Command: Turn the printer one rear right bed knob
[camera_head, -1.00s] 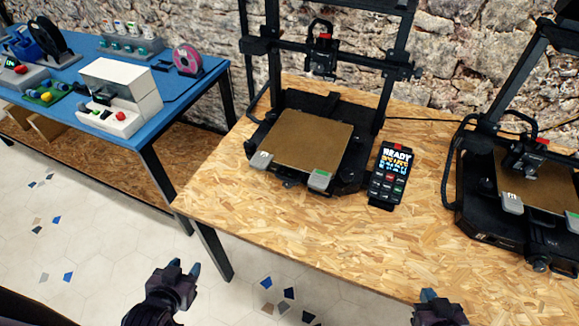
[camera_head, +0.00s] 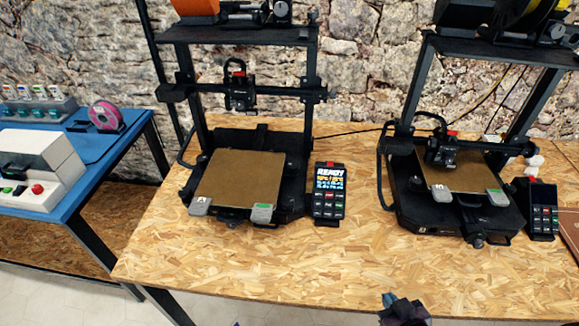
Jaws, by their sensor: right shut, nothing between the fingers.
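The left printer (camera_head: 255,222) has a tan bed plate (camera_head: 240,178), a grey tab at its front left corner and a green-marked tab at its front right. A similar printer (camera_head: 410,212) stands to the right. I see no number that says which is printer one. The rear right bed knob of either printer cannot be made out; the bed and frame hide that area. My right gripper (camera_head: 392,299) is at the bottom edge, shut and empty, in front of the table and well apart from both printers. My left gripper is not clearly in view.
A control pad reading READY (camera_head: 329,192) stands right of the left printer; another pad (camera_head: 542,208) stands by the right printer. The wooden table's (camera_head: 300,270) front strip is clear. A blue table (camera_head: 85,160) with a white device (camera_head: 40,168) is at the left. A stone wall stands behind.

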